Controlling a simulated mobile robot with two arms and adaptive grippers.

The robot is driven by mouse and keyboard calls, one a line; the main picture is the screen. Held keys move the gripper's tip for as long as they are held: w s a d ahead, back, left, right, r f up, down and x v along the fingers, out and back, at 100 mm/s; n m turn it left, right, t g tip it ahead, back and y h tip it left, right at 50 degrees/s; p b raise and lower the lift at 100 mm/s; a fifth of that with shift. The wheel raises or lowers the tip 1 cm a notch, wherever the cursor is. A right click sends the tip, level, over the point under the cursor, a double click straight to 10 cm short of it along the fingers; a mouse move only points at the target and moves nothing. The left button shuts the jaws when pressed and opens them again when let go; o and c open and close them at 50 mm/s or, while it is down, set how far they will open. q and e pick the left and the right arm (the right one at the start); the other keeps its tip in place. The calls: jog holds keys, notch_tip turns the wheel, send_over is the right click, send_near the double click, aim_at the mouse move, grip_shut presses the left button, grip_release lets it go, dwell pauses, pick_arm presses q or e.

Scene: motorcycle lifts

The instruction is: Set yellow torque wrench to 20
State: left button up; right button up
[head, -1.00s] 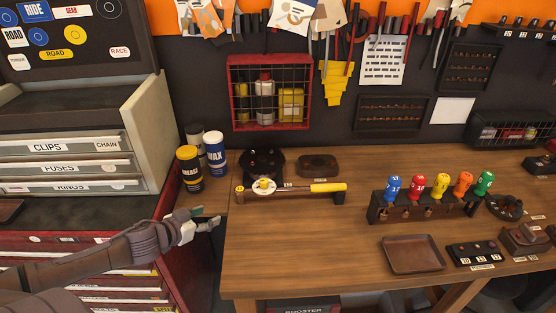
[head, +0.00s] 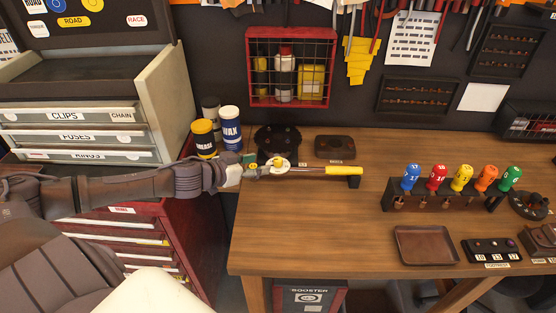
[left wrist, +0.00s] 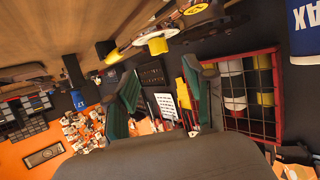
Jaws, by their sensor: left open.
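The yellow torque wrench (head: 344,170) lies along the workbench near its back left, its yellow handle pointing right. Its round white and yellow dial (head: 277,162) is at the left end. In the left wrist view the dial (left wrist: 157,46) shows above the fingers. My left gripper (head: 258,169) is at the wrench's left end, beside the dial. In the left wrist view its two green-faced fingers (left wrist: 160,75) are apart with nothing between them. I cannot tell whether they touch the wrench. The number on the dial is too small to read. My right gripper is out of view.
GREASE (head: 205,140) and WAX (head: 230,130) cans stand close behind my left gripper. A dark round fixture (head: 278,140) is behind the wrench. A rack of coloured-handled tools (head: 440,200) and a brown tray (head: 425,246) stand right. The bench's front left is clear.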

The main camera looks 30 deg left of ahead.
aim_at(277, 159)
pick_arm(q)
jog(key=p+x, duration=0.2)
jog(key=x, duration=0.6)
jog(key=shift+w+r+p, duration=0.15)
jog(key=shift+p, duration=0.25)
jog(key=shift+w+d+f, duration=0.2)
jog(key=shift+w+f, duration=0.1)
jog(key=shift+w, duration=0.05)
grip_shut()
